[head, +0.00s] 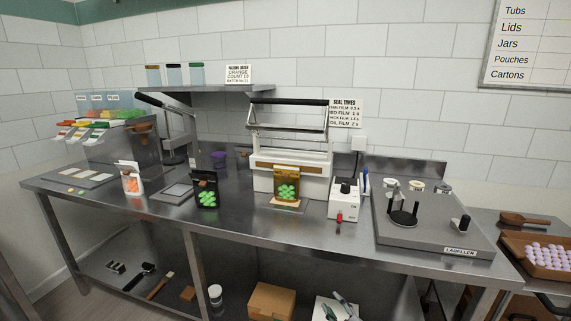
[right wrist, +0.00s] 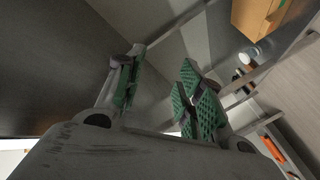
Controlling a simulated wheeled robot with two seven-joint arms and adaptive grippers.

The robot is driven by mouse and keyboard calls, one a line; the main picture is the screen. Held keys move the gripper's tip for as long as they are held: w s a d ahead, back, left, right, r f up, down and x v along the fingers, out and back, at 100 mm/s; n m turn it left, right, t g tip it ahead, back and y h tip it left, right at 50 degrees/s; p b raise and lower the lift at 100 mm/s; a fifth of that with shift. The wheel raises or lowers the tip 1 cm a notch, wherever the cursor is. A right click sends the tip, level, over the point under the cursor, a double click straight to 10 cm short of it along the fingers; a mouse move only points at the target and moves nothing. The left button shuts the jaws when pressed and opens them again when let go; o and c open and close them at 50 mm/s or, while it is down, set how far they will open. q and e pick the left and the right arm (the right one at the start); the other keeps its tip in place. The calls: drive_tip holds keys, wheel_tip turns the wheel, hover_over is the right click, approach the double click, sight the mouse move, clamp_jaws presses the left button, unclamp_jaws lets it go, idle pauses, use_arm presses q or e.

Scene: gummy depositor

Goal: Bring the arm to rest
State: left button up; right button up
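My right gripper (head: 342,301) is at the bottom edge of the head view, low in front of the bench, with its arm out of frame. In the right wrist view its two green-padded fingers (right wrist: 160,68) stand apart with nothing between them. It is open and empty. My left gripper and arm are not in the head view. The steel bench (head: 240,228) is above and behind the right gripper. A cardboard box (head: 272,301) on the lower shelf is left of the gripper and also shows in the right wrist view (right wrist: 258,16).
On the bench stand a white pouch (head: 131,181), a dark pouch (head: 206,195), a sealer (head: 295,150) with a pouch of green gummies (head: 287,189), a white unit (head: 343,202) and a labeller (head: 440,225).

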drive_tip(key=s+d+f+m+g+h, duration=0.35)
drive_tip(key=s+f, duration=0.25)
drive_tip(key=f, duration=0.6)
drive_tip(key=s+d+f+m+g+h, duration=0.2)
drive_tip(key=s+d+f+m, duration=0.15)
drive_tip(key=s+f, duration=0.55)
drive_tip(key=s+f+m+g, duration=0.2)
drive_tip(key=s+f+g, duration=0.6)
drive_tip(key=s+f, duration=1.1)
use_arm(q)
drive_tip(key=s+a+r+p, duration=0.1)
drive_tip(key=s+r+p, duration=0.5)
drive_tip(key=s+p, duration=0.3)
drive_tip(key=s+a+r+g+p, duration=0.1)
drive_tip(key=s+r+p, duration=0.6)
drive_tip(key=p, duration=1)
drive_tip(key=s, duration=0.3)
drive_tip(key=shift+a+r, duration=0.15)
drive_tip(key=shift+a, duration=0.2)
use_arm(e)
drive_tip(key=s+d+r, duration=0.1)
drive_tip(key=s+r, duration=0.6)
drive_tip(key=s, duration=0.3)
drive_tip(key=s+d+r+g, duration=0.1)
drive_tip(key=s+r, duration=0.7)
drive_tip(key=s, duration=0.2)
drive_tip(key=shift+s+d+r, duration=0.15)
drive_tip(key=shift+s+d, duration=0.15)
drive_tip(key=shift+d, duration=0.1)
